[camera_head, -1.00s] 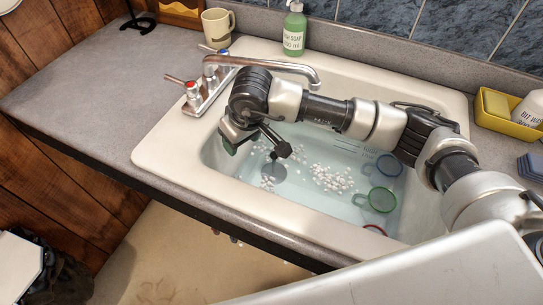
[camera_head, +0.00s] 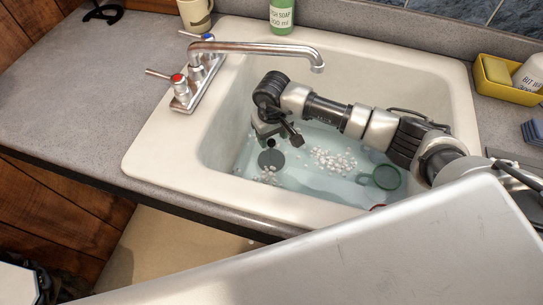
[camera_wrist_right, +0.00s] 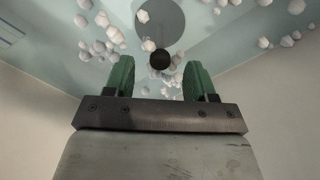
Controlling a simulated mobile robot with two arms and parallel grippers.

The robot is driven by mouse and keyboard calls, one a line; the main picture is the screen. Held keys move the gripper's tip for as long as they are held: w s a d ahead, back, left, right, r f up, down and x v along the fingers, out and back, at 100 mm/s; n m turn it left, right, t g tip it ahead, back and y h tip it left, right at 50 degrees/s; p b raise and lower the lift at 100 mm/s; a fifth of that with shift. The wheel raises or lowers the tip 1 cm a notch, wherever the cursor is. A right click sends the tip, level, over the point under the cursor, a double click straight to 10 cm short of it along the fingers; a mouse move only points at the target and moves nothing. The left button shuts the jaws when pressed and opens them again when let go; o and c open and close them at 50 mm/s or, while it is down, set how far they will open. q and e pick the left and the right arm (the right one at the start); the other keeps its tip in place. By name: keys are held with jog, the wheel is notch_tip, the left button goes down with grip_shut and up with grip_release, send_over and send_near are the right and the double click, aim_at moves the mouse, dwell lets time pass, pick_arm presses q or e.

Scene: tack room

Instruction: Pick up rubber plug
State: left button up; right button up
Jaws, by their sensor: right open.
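The rubber plug (camera_head: 271,159) is a dark grey disc with a small black knob, under shallow water near the left end of the sink (camera_head: 153,152). In the right wrist view the plug's disc (camera_wrist_right: 160,20) lies beyond the fingertips, and its black knob (camera_wrist_right: 160,59) shows between the two green finger pads, with space on both sides. My right gripper (camera_head: 276,135) is open and empty, inside the sink just above the plug. It also shows in the right wrist view (camera_wrist_right: 160,75). My left gripper is not in view.
The faucet (camera_head: 265,49) reaches over the sink's back left.

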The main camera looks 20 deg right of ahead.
aim_at(271, 141)
jog(key=shift+w+f+p, duration=0.2)
jog(key=shift+f+p, duration=0.3)
jog(key=shift+f, duration=2.5)
jog(key=shift+c, duration=0.5)
grip_shut()
